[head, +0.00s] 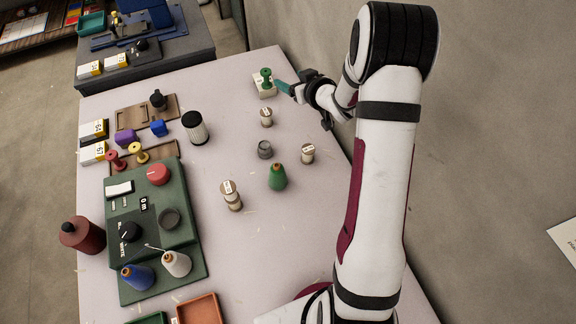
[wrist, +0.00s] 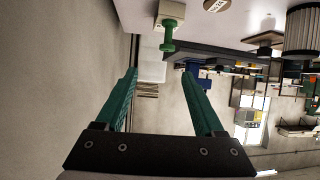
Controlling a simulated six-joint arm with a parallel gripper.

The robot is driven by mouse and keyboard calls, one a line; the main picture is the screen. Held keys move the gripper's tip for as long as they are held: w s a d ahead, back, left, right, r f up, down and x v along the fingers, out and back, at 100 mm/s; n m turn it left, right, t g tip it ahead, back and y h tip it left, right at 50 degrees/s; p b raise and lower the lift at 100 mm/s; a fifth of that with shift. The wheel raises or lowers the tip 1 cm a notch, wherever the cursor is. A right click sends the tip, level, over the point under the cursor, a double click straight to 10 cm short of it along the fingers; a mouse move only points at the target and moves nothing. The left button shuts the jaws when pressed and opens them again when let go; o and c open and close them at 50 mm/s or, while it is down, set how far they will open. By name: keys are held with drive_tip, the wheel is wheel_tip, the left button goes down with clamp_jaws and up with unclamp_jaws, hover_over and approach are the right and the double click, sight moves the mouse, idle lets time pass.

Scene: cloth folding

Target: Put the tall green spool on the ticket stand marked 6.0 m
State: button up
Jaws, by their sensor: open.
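A green spool (head: 266,76) with flanged ends stands upright on a pale block (head: 264,91) near the table's far edge. In the wrist view, which looks upside down, the spool (wrist: 168,36) projects from the block (wrist: 171,10), beyond my fingertips. My gripper (head: 283,87) is just right of the spool, with its teal fingers apart. In the wrist view my gripper (wrist: 160,74) is open, with nothing between the fingers. Several round stands with paper labels are on the table: one near the block (head: 266,121), one at right (head: 308,158), one taller (head: 234,204).
A green cone (head: 278,178) and a small grey cup (head: 265,150) stand among the labelled stands. A ribbed dark cylinder (head: 196,130) is to their left. A green board (head: 178,289) with knobs and cones fills the left side. The table's right part is mostly clear.

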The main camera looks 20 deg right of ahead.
drive_tip(key=s+a+r+m+g+h, duration=0.2)
drive_tip(key=s+a+r+m+g, duration=0.15)
drive_tip(key=s, duration=0.55)
drive_tip(key=s+a+r+m+g+h, duration=0.2)
drive_tip(key=s+r+g, duration=0.2)
drive_tip(key=s, duration=0.6)
drive_tip(key=s+a+g+y, duration=0.1)
drive_tip(key=s+a, duration=0.2)
drive_tip(key=s, duration=0.4)
drive_tip(key=s+a+m+g+y, duration=0.1)
drive_tip(key=s+a+g, duration=0.1)
drive_tip(key=s+a, duration=0.2)
drive_tip(key=s+a+r+g+y, duration=0.1)
drive_tip(key=s+a, duration=0.3)
drive_tip(key=s, duration=0.6)
drive_tip(key=shift+a+g+y, duration=0.25)
drive_tip(key=shift+g+y, duration=0.35)
drive_tip(key=shift+g, duration=0.05)
